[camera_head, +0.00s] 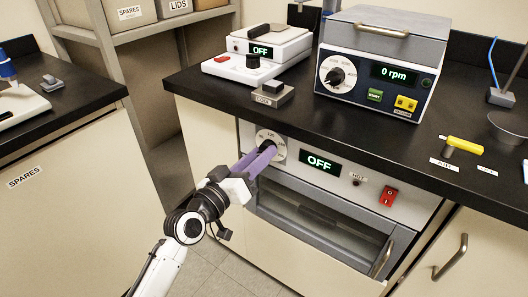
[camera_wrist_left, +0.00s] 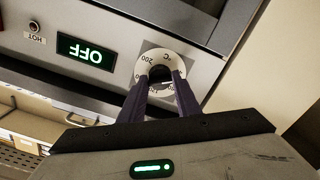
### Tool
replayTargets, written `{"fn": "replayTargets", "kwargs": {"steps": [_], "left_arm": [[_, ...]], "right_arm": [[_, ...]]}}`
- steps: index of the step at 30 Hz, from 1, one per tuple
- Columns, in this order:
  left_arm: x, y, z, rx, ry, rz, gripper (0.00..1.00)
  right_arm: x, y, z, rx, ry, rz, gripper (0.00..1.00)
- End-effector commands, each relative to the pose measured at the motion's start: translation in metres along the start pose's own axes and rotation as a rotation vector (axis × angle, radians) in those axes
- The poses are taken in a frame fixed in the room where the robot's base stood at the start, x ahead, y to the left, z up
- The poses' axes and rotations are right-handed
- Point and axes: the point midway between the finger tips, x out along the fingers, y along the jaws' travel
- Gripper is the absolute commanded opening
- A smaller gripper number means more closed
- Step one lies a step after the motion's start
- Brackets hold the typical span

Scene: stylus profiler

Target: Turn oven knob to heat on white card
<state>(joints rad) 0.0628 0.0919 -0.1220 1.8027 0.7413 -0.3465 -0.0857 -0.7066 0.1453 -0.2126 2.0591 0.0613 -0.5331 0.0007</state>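The oven knob (camera_wrist_left: 161,74) is dark and sits at the centre of a pale round dial (camera_head: 276,139) on the oven front. The dial carries °C and numbers such as 200 in the left wrist view. My left gripper (camera_head: 262,154) reaches the dial with two purple fingers; in the left wrist view its tips (camera_wrist_left: 162,82) flank the knob on both sides, with little gap. The oven display (camera_head: 320,163) reads OFF. Small white cards (camera_head: 444,164) lie on the counter at the right; their writing is too small to read surely. My right gripper is out of view.
Beside the display are a HOT lamp (camera_head: 357,180) and a red switch (camera_head: 388,196). The oven door handle (camera_head: 381,259) is below. On the counter stand a centrifuge reading 0 rpm (camera_head: 375,62), a hotplate reading OFF (camera_head: 257,66) and a yellow object (camera_head: 463,145).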

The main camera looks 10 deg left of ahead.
Motion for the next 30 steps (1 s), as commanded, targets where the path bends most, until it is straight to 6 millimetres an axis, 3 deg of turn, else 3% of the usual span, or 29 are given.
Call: {"fn": "replayTargets", "kwargs": {"steps": [1, 4, 5, 20, 21, 24, 25, 27, 30], "left_arm": [[-0.0001, -0.0003, 0.0000, 0.000, 0.000, -0.001, 0.18], [-0.0001, -0.0003, 0.0000, 0.000, 0.000, -0.001, 0.03], [-0.0001, -0.0004, -0.0001, 0.007, 0.000, -0.001, 0.03], [-0.0002, 0.0000, -0.0005, 1.515, 0.001, 0.003, 0.03], [-0.0002, 0.0002, -0.0003, 1.588, 0.001, 0.002, 0.03], [-0.0001, 0.0003, -0.0001, 1.559, 0.001, 0.001, 0.03], [-0.0001, 0.0003, -0.0001, 1.558, 0.001, 0.000, 0.35], [-0.0001, 0.0003, -0.0002, 1.556, 0.001, 0.000, 0.47], [-0.0001, 0.0002, -0.0002, 1.553, 0.000, 0.000, 0.49]], "right_arm": [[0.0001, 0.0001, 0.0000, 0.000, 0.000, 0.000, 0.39], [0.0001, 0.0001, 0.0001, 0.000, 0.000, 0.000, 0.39], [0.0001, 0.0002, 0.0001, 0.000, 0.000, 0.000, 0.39], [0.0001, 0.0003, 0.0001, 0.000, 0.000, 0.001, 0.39], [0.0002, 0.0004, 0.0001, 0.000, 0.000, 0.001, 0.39], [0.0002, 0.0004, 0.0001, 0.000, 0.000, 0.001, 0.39], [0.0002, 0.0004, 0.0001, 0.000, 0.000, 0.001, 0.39], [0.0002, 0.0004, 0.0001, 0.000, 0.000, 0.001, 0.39], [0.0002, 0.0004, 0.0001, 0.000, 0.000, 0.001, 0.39]]}}
